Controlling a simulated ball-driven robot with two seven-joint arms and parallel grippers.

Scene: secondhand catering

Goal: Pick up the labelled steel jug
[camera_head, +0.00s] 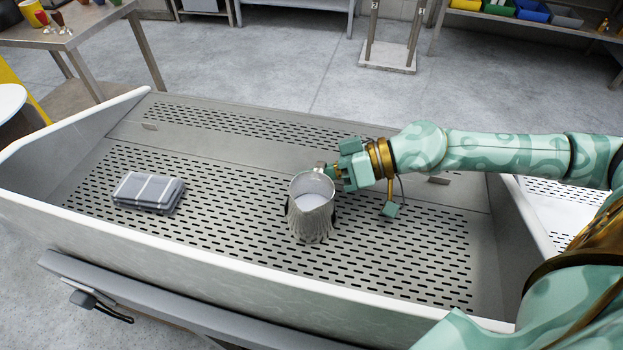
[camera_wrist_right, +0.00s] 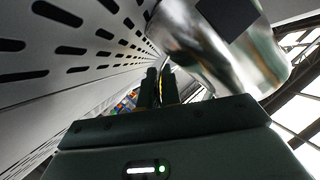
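The steel jug (camera_head: 312,216) stands upright on the perforated metal deck, with a pale inside and dark patches on its sides. In the right wrist view the shiny jug (camera_wrist_right: 215,55) fills the upper right, with a dark square label on its wall. My right gripper (camera_head: 333,172) is at the jug's far right rim, its fingers partly hidden. In the wrist view the two dark fingers of my right gripper (camera_wrist_right: 160,86) are close together beside the jug. My left gripper is not in view.
A folded grey checked cloth (camera_head: 148,192) lies on the deck to the left. The deck has raised pale side walls (camera_head: 230,265). Bare perforated deck (camera_head: 235,190) lies between cloth and jug. A table (camera_head: 75,35) stands at the back left.

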